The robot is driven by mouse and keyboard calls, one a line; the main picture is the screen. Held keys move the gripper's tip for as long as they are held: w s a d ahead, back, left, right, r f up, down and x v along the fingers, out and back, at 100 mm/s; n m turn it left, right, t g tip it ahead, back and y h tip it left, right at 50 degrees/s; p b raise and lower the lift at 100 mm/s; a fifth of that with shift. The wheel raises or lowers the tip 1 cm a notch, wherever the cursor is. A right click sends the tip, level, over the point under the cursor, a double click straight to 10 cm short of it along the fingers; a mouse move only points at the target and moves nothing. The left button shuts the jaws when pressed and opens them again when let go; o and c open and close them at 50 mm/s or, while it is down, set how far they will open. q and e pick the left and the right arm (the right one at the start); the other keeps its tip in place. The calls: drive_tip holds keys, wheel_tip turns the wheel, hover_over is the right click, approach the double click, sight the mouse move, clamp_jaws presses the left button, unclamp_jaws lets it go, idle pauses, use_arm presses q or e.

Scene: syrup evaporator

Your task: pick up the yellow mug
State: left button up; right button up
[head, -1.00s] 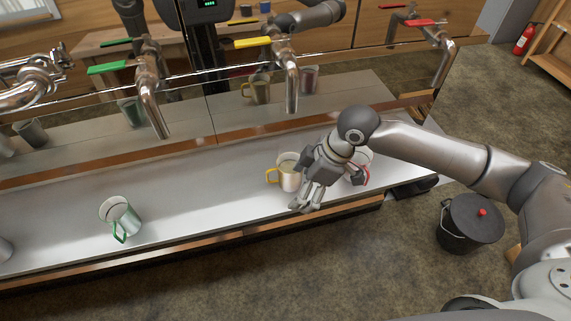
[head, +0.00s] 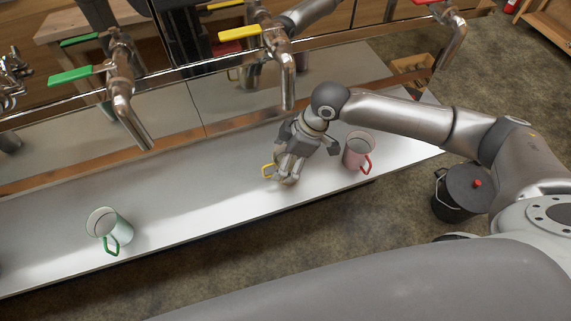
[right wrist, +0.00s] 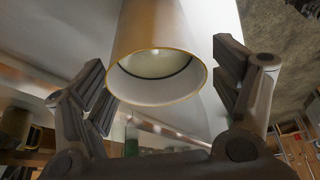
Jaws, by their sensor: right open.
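The yellow mug (head: 267,171) stands on the metal shelf. My right gripper (head: 287,174) is over the mug, pointing down. In the right wrist view the mug (right wrist: 155,35), pale with a yellow rim, sits between the spread fingers of the right gripper (right wrist: 160,68). The fingers are open, with a gap visible on each side of the mug. The left gripper is out of view.
A red-handled mug (head: 358,151) stands close right of my right gripper. A green-handled mug (head: 103,222) stands far left on the shelf (head: 200,205). Taps with green (head: 75,76) and yellow (head: 240,33) levers overhang it. A black lidded pot (head: 465,192) is at right.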

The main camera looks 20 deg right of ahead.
drive_tip(key=x, duration=0.2)
drive_tip(key=shift+w+f, duration=0.1)
drive_tip(key=shift+f, duration=0.2)
drive_tip(key=shift+a+f, duration=0.15)
drive_tip(key=shift+f, duration=0.1)
drive_tip(key=c, duration=1.3)
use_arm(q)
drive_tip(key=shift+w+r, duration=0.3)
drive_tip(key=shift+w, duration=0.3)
